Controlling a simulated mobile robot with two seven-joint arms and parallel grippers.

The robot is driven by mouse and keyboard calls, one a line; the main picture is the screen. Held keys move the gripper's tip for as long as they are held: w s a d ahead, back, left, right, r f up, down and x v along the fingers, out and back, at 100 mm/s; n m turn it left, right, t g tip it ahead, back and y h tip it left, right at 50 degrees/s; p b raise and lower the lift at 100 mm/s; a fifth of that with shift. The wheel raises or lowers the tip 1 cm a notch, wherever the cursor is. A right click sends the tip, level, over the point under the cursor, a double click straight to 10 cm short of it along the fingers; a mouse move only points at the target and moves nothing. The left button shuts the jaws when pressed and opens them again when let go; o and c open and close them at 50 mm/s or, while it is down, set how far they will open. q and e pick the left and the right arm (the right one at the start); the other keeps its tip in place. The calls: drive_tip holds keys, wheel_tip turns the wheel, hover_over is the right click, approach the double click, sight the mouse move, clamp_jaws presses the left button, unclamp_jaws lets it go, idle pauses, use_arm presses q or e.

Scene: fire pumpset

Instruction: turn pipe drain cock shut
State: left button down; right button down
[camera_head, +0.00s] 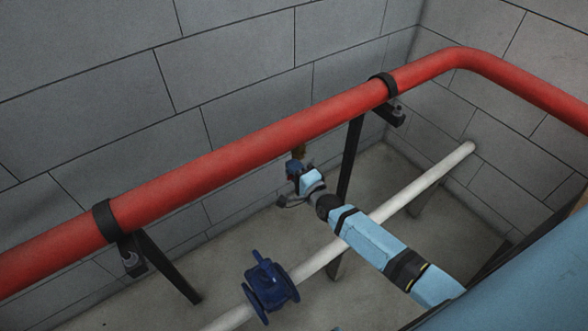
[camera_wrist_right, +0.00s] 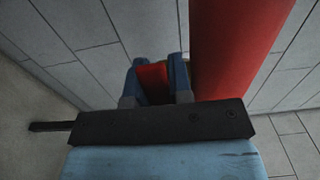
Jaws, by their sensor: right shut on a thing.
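The pipe drain cock hangs under the red pipe (camera_head: 250,150); a bit of its brass body (camera_head: 298,154) shows just below the pipe in the head view. My right gripper (camera_head: 293,168) is at the cock, right under the pipe. In the right wrist view its two blue fingers (camera_wrist_right: 156,78) are closed on the cock's red handle (camera_wrist_right: 153,82), one on each side. The red pipe (camera_wrist_right: 228,50) runs close to the right of the fingers there. The rest of the cock is hidden by the gripper and the pipe. My left gripper is not in view.
Black brackets (camera_head: 384,83) hold the red pipe along the grey block wall (camera_head: 240,60). A white pipe (camera_head: 430,178) with a dark blue flanged valve (camera_head: 269,284) runs low, beneath my right arm. The concrete floor (camera_head: 225,245) is otherwise clear there.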

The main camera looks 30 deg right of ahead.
drive_tip(key=shift+r, duration=0.1)
drive_tip(key=c, duration=1)
unclamp_jaws()
drive_tip(key=shift+s, duration=0.1)
drive_tip(key=shift+s+d, duration=0.35)
drive_tip(key=shift+s, duration=1.9)
drive_tip(key=shift+s+d, duration=0.3)
drive_tip(key=shift+s, duration=1.95)
drive_tip(key=shift+s+d, duration=0.35)
drive_tip(key=shift+s, duration=1.9)
